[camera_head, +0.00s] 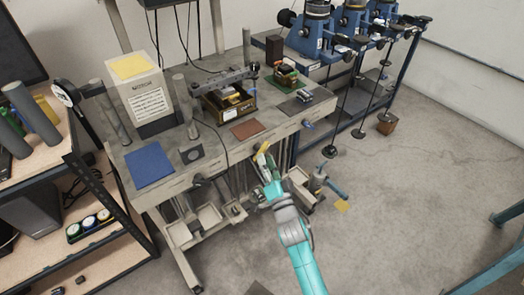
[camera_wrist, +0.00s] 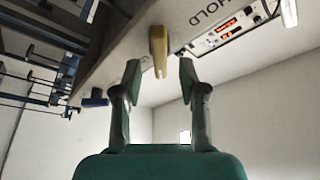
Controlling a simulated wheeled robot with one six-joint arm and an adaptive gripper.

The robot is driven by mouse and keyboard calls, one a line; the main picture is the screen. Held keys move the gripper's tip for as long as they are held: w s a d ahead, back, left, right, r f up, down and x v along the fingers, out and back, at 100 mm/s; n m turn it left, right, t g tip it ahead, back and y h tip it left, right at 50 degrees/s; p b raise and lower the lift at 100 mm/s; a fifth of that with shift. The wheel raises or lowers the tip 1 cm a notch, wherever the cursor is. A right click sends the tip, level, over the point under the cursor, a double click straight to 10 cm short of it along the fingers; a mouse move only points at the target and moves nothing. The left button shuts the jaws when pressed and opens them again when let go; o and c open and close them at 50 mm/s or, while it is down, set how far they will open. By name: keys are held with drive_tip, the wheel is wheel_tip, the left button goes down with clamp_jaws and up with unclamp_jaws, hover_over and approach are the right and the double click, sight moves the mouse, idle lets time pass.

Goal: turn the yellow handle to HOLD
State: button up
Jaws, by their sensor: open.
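The yellow handle (camera_wrist: 158,48) hangs from the edge of a grey panel (camera_wrist: 120,57) in the wrist view. The word HOLD (camera_wrist: 213,15) is printed on the panel, to the right of the handle. My gripper (camera_wrist: 160,78) is open, with one fingertip on each side of the handle's lower end. I see gaps on both sides; I cannot tell whether either finger touches it. In the head view, my gripper (camera_head: 266,162) is at the bench's front edge, by the yellow handle (camera_head: 262,150), and partly covers that spot.
The grey workbench (camera_head: 210,172) holds a blue mat (camera_head: 149,164) and several devices. A blue handle (camera_head: 338,189) stands out low, right of my arm. Bins (camera_head: 188,232) sit beneath the bench. The floor (camera_head: 420,180) at right is mostly clear.

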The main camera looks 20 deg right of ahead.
sight(262, 151)
drive_tip(key=shift+x, duration=2.2)
drive_tip(key=shift+d, duration=0.1)
clamp_jaws()
